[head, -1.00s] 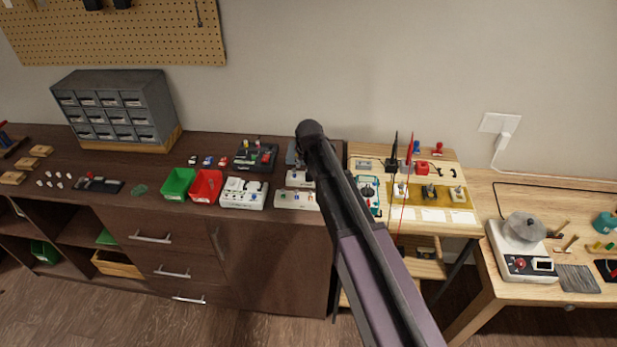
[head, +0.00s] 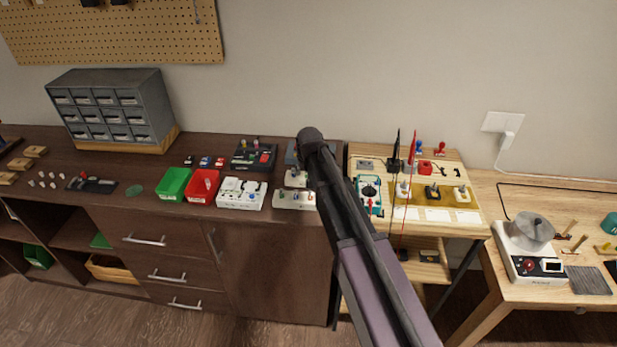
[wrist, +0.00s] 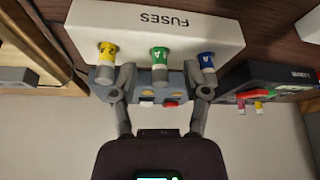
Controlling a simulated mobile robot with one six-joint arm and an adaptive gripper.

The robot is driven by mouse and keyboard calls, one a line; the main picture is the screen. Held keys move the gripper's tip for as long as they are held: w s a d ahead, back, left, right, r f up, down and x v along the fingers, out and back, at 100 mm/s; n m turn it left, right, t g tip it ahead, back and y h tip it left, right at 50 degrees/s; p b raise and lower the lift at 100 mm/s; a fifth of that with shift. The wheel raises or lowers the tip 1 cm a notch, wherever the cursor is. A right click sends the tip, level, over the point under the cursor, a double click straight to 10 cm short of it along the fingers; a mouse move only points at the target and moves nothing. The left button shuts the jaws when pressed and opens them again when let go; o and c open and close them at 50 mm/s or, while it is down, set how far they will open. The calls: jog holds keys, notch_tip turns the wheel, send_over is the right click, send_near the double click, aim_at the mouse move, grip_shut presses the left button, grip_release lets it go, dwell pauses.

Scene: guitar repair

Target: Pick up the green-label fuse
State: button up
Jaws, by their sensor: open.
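The green-label fuse (wrist: 159,57) stands in the white box marked FUSES (wrist: 180,22) in the wrist view, between a yellow-label fuse (wrist: 107,52) on the left and a blue-label fuse (wrist: 206,61) on the right. My gripper (wrist: 158,80) is open and empty, its fingers spread to either side of the green-label fuse. The fingertips look near the neighbouring fuses; I cannot tell whether they touch. In the head view the white fuse box (head: 292,200) sits on the dark cabinet, partly behind my arm, which hides the gripper.
A grey-blue block with a red part (wrist: 170,102) lies beyond the fuse box in the wrist view. A black device (wrist: 262,82) is to the right. Green (head: 173,184) and red (head: 203,187) bins and a white switch box (head: 241,194) stand left of the fuse box.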

dwell(0.3)
grip_shut()
jog(key=shift+r, duration=0.15)
notch_tip(320, 180, up, 10)
jog(key=p, duration=1)
dwell(1.0)
